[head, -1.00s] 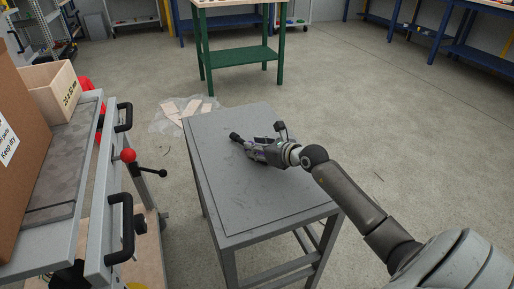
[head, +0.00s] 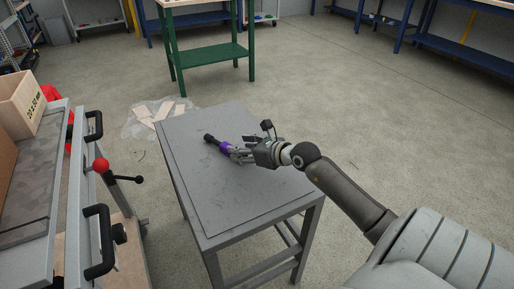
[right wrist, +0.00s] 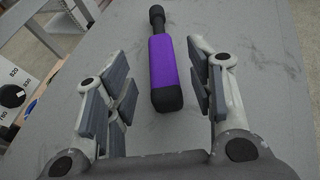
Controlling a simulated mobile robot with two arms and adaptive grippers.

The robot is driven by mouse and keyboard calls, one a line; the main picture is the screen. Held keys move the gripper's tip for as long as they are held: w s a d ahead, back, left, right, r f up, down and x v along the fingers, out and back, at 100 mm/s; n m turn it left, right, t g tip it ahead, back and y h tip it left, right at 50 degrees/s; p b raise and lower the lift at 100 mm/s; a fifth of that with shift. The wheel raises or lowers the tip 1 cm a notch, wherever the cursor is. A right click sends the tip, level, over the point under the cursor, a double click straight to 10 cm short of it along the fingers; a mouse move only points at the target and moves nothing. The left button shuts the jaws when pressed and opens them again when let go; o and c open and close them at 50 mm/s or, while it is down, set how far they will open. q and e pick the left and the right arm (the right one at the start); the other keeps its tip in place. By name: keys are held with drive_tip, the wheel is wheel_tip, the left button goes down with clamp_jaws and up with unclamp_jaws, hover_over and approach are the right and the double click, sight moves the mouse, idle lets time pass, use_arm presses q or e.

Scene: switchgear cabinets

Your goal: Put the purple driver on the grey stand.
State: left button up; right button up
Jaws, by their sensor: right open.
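The purple driver (head: 224,147), with black ends, lies on top of the grey stand (head: 205,205). In the right wrist view the driver (right wrist: 175,62) points away from me, its near black end close to the opening between the fingers. The bare grey top (right wrist: 250,40) shows around it. My right gripper (head: 240,154) is low over the stand beside the driver's near end. In the right wrist view the gripper (right wrist: 160,95) is open, with a finger on each side and nothing gripped. My left gripper is not in view.
A green table (head: 205,52) is behind. The rest of the stand's top is clear.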

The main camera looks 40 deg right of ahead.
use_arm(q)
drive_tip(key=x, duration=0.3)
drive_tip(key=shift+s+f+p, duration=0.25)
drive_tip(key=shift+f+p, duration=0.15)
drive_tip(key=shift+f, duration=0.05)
use_arm(e)
drive_tip(key=v, duration=0.6)
drive_tip(key=shift+s+r, duration=0.15)
drive_tip(key=shift+s, duration=0.1)
